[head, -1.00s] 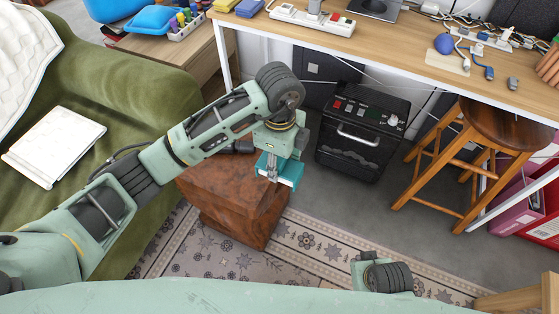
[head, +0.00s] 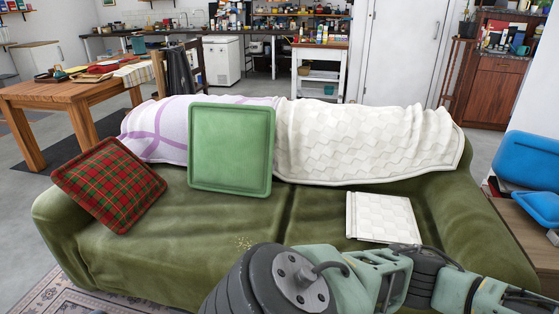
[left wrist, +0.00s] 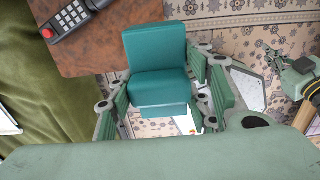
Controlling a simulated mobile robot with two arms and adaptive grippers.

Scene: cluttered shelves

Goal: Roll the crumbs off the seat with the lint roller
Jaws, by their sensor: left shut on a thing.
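The green sofa's seat (head: 225,228) fills the middle of the head view. A small patch of pale crumbs (head: 243,242) lies near its front edge, left of the middle seam. My left arm crosses the lower right of the head view and its gripper is out of that frame. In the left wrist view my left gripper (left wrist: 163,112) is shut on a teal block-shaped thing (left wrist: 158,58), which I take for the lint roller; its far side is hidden. A part of my right gripper (left wrist: 300,75) shows at the right edge there, its jaws unclear.
A plaid cushion (head: 108,185), a green cushion (head: 231,148) and a folded white cloth (head: 384,218) rest on the sofa. Throws cover its back.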

